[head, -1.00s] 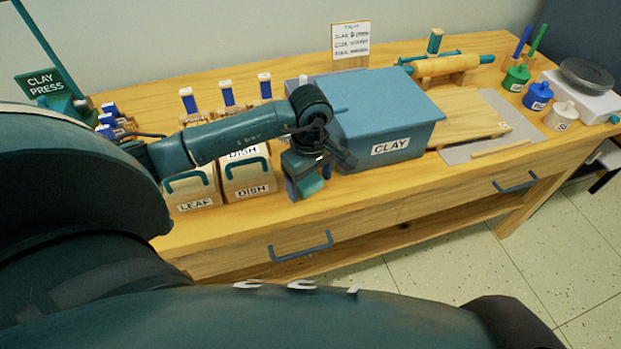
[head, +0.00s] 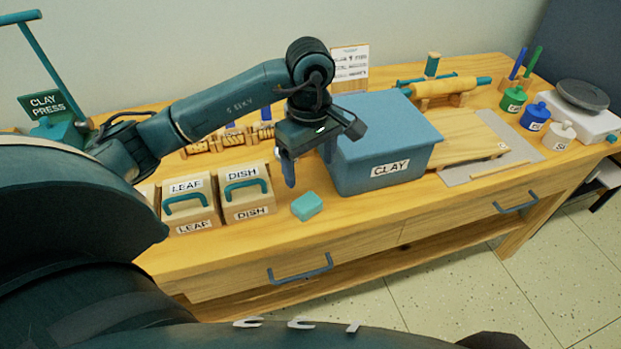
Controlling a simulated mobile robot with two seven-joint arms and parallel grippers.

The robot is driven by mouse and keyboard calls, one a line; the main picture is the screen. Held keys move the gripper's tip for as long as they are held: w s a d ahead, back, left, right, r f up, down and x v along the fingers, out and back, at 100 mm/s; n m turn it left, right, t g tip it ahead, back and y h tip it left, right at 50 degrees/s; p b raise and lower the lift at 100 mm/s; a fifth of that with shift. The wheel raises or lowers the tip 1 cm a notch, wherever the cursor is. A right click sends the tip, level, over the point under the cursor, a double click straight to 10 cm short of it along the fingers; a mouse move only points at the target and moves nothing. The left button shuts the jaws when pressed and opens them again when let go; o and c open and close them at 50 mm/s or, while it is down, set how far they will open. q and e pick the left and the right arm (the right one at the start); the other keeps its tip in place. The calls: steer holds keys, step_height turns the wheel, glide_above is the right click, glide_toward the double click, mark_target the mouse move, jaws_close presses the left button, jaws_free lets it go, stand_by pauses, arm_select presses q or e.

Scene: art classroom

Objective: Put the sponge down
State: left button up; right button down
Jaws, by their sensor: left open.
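The teal sponge (head: 307,206) lies flat on the wooden table (head: 240,242), in front of the gap between the DISH box and the blue CLAY bin. My left gripper (head: 308,168) is above and slightly behind the sponge in the picture, with its fingers apart and nothing between them. It is clear of the sponge. My right gripper does not show.
The blue CLAY bin (head: 385,180) stands close to the right of my left gripper. The LEAF box (head: 190,205) and DISH box (head: 247,195) stand to the left. A rolling pin (head: 447,88) and a board (head: 470,140) lie farther right. The front table strip is clear.

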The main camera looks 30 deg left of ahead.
arm_select(q)
steer(key=s+d+f+n+g+h, duration=0.1)
steer(key=s+d+h, duration=0.2)
steer(key=d, duration=0.3)
steer(key=s+d+f+g+h, duration=0.1)
steer(key=s+d+f+h, duration=0.1)
steer(key=d+h, duration=0.35)
steer(key=s+d+r+n+t+h, duration=0.1)
steer(key=s+d+r+n+h, duration=0.1)
steer(key=d+r+n+h, duration=0.4)
steer(key=s+d+r+n+t+h, duration=0.1)
steer(key=s+d+r+n+h, duration=0.15)
steer(key=d+n+h, duration=0.35)
steer(key=w+a+f+n+t+y, duration=0.2)
steer(key=w+a+n+t+y, duration=0.15)
steer(key=n+t, duration=0.75)
steer(key=w+a+f+n+t+y, duration=0.2)
steer(key=n+t+y, duration=0.35)
steer(key=n, duration=0.95)
steer(key=s+a+f+n+g+y, duration=0.2)
steer(key=s+f+n+y, duration=0.1)
steer(key=f+n, duration=0.4)
steer(key=s+a+f+n+g+y, duration=0.3)
steer(key=s+f+n+y, duration=0.1)
steer(key=f+n, duration=0.4)
step_height(320, 180, down, 3)
steer(key=shift+s+r+n, duration=0.1)
steer(key=shift+s+n, duration=0.2)
steer(key=shift+s, duration=0.45)
